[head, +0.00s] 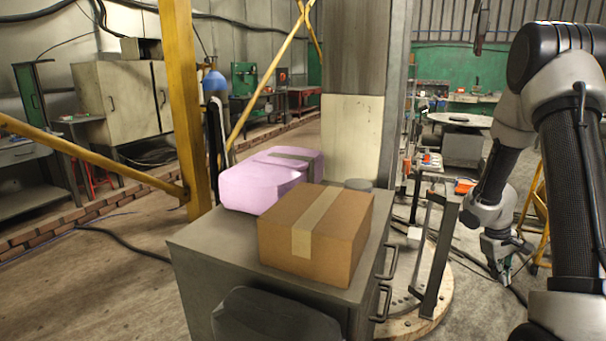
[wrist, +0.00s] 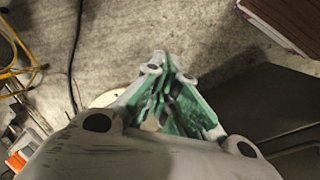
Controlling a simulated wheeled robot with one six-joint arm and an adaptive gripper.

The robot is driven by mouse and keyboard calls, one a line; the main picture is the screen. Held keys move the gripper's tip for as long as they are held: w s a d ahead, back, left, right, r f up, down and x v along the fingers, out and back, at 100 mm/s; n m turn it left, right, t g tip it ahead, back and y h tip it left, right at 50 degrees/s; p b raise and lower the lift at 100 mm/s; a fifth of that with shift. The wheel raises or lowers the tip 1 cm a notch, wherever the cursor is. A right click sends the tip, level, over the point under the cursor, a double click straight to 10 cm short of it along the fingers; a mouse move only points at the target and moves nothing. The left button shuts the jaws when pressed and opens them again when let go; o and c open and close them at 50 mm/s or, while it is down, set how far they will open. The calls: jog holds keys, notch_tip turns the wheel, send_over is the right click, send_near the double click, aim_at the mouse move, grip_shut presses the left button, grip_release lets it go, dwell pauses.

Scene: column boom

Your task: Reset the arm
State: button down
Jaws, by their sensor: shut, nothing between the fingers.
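My gripper (head: 505,272) hangs low at the right of the head view, pointing down, to the right of the grey cabinet and away from it. In the wrist view my gripper (wrist: 168,75) shows its green-lined fingers drawn together at the tips over the concrete floor. It is shut and nothing is held in it. My arm comes down from the upper right of the head view, folded at the elbow.
A grey cabinet (head: 205,268) bears a taped cardboard box (head: 335,230) and a pink package (head: 262,187). A dark metal frame (head: 440,250) stands on a round wooden base (head: 437,307) between cabinet and gripper. A yellow stand (head: 541,215) is behind my arm.

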jog(key=s+a+r+m+t+y, duration=0.1)
jog(key=s+a+r, duration=0.5)
jog(key=s+r, duration=0.2)
jog(key=s+a+r+t+y, duration=0.1)
jog(key=s+a+r+t, duration=0.1)
jog(key=s+a+r, duration=0.5)
jog(key=s+a+r+m+t+y, duration=0.1)
jog(key=s+a+r, duration=0.5)
jog(key=r, duration=0.8)
jog(key=s+t, duration=0.1)
jog(key=s, duration=0.1)
jog(key=shift+s+a+m+y, duration=0.2)
jog(key=shift+s+m+y, duration=0.1)
jog(key=shift+r, duration=0.1)
